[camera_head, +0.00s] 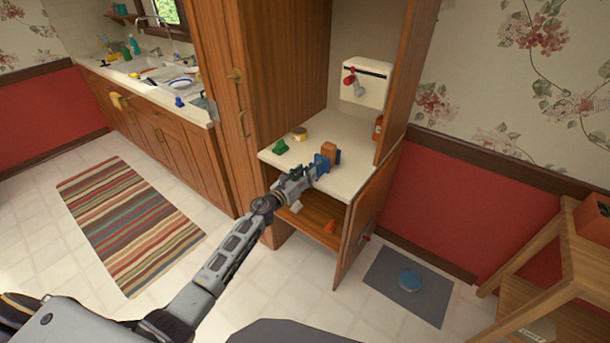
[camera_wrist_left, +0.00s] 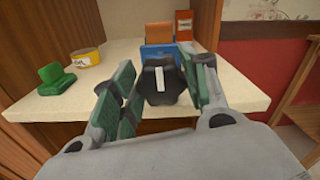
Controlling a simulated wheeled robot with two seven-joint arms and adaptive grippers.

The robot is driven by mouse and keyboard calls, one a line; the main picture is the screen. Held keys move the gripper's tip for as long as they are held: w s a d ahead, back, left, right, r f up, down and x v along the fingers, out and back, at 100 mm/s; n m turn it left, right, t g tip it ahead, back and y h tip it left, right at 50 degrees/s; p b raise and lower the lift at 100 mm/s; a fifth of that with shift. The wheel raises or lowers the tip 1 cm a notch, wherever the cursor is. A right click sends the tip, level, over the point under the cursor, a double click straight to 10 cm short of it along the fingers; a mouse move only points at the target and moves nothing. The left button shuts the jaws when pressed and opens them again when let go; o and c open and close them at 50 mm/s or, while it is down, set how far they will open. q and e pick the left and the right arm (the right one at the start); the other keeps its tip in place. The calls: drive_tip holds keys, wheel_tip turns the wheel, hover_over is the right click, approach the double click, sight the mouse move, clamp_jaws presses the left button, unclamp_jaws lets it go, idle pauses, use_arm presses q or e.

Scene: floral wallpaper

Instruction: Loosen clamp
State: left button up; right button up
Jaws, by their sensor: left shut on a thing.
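The clamp has a blue body (camera_head: 321,164) at the front edge of the cream counter, and it also shows in the left wrist view (camera_wrist_left: 149,52). Its dark knob (camera_wrist_left: 160,84) with a white stripe faces my wrist camera. An orange-brown block (camera_head: 331,152) stands directly behind the blue body; whether the clamp grips it I cannot tell. My left gripper (camera_head: 309,172) reaches the clamp from the front. In the left wrist view its green-padded fingers (camera_wrist_left: 163,88) lie on both sides of the knob, shut on it. My right gripper is not in view.
A green object (camera_head: 280,147) and a yellow roll (camera_head: 300,134) sit left on the counter (camera_head: 345,125). An orange container (camera_head: 378,128) stands at the right. Open cabinet doors (camera_head: 368,215) flank the right side. A white wall unit (camera_head: 367,84) has a red-handled part.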

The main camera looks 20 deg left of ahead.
use_arm(q)
drive_tip(key=shift+n, duration=0.4)
drive_tip(key=shift+n+p, duration=0.3)
drive_tip(key=shift+n, duration=0.7)
drive_tip(key=n, duration=0.3)
drive_tip(key=shift+a+n+p, duration=0.15)
drive_tip(key=shift+n+p, duration=0.15)
drive_tip(key=shift+p, duration=0.05)
drive_tip(key=shift+f+n, duration=0.1)
drive_tip(key=shift+n, duration=0.8)
drive_tip(key=n+p, duration=0.1)
drive_tip(key=n, duration=0.2)
drive_tip(key=shift+n, duration=0.4)
drive_tip(key=n+p, duration=0.1)
drive_tip(key=n, duration=0.2)
drive_tip(key=shift+f, duration=0.1)
drive_tip(key=n+p, duration=0.1)
drive_tip(key=n, duration=0.3)
drive_tip(key=n+p, duration=0.1)
drive_tip(key=n, duration=0.3)
drive_tip(key=shift+f+n, duration=0.15)
drive_tip(key=shift+n, duration=0.15)
drive_tip(key=n+p, duration=0.1)
drive_tip(key=n, duration=0.2)
drive_tip(key=shift+n, duration=0.3)
drive_tip(key=n, duration=0.4)
drive_tip(key=shift+f+p, duration=0.15)
drive_tip(key=shift+p, duration=0.2)
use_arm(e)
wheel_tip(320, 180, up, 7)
